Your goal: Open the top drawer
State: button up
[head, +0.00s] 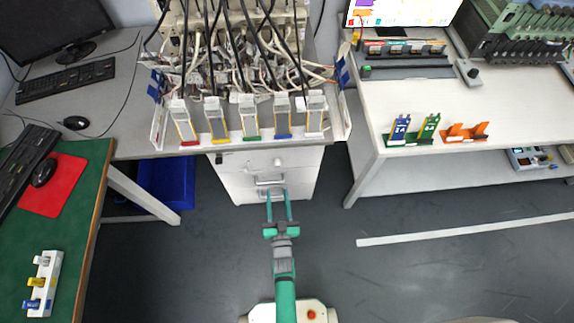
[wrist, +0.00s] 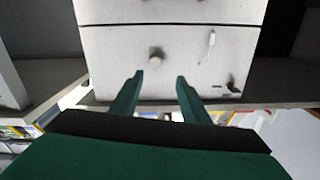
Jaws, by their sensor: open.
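The white drawer cabinet (head: 232,185) stands under the middle workbench in the head view. The top drawer front (head: 240,163) carries a small round knob (head: 278,162). Two metal bar handles (head: 270,181) show below the knob, one above the other. My gripper (head: 277,194) is in front of the cabinet, near the lower handle; I cannot tell whether it touches. In the wrist view its two green fingers (wrist: 160,77) are apart and nothing is held between them. The white front with a round knob (wrist: 156,55) lies beyond the fingertips there.
The workbench edge (head: 180,151) overhangs the cabinet. A blue bin (head: 167,185) is on the floor to the left, and a bench leg (head: 142,187) slants nearby. A white table (head: 440,110) stands at right. The floor in front is clear.

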aim_at(277, 167)
jog(key=shift+h, duration=0.4)
jog(key=w, duration=0.7)
jog(key=w+d, duration=0.1)
jog(key=w, duration=0.3)
jog(key=shift+d+f, duration=0.1)
jog(key=shift+f, duration=0.05)
jog(key=shift+w, duration=0.5)
jog(key=shift+a, duration=0.2)
